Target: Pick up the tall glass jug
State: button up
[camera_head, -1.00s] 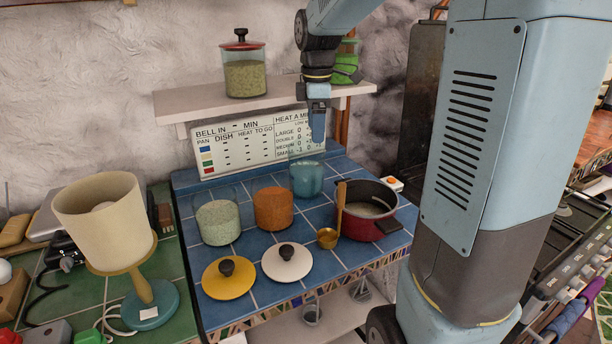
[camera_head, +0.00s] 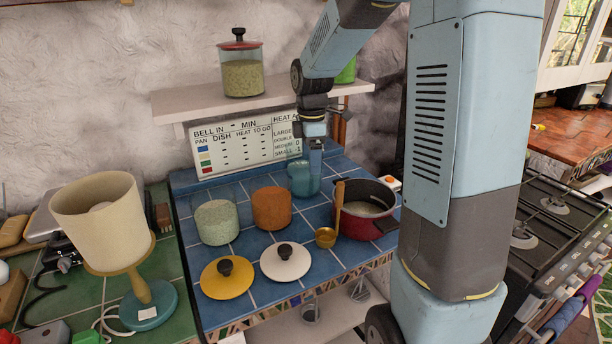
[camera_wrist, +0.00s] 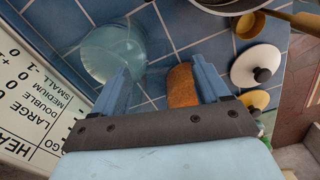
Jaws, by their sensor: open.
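The glass jug (camera_head: 303,182), clear with a bluish-teal tint, stands upright at the back of the blue-tiled counter. My gripper (camera_head: 315,165) hangs open and empty at the jug's right side in the head view and partly covers it. In the wrist view the jug (camera_wrist: 112,52) lies beyond the left finger, not between the fingers. My gripper (camera_wrist: 162,68) spans a gap there, with the orange-filled jar (camera_wrist: 181,86) seen behind it near the right finger. I cannot tell whether a finger touches the jug.
An orange-filled jar (camera_head: 271,209) and a pale-filled jar (camera_head: 216,222) stand left of the jug. A red pot (camera_head: 374,224) with a ladle (camera_head: 327,237) is to its right. A sign (camera_head: 246,146) and shelf (camera_head: 200,105) are behind. Two lids lie in front.

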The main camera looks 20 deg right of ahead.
aim_at(306, 173)
notch_tip(306, 173, down, 5)
jog(key=shift+w, duration=0.15)
jog(key=shift+a, duration=0.1)
grip_shut()
dwell(0.8)
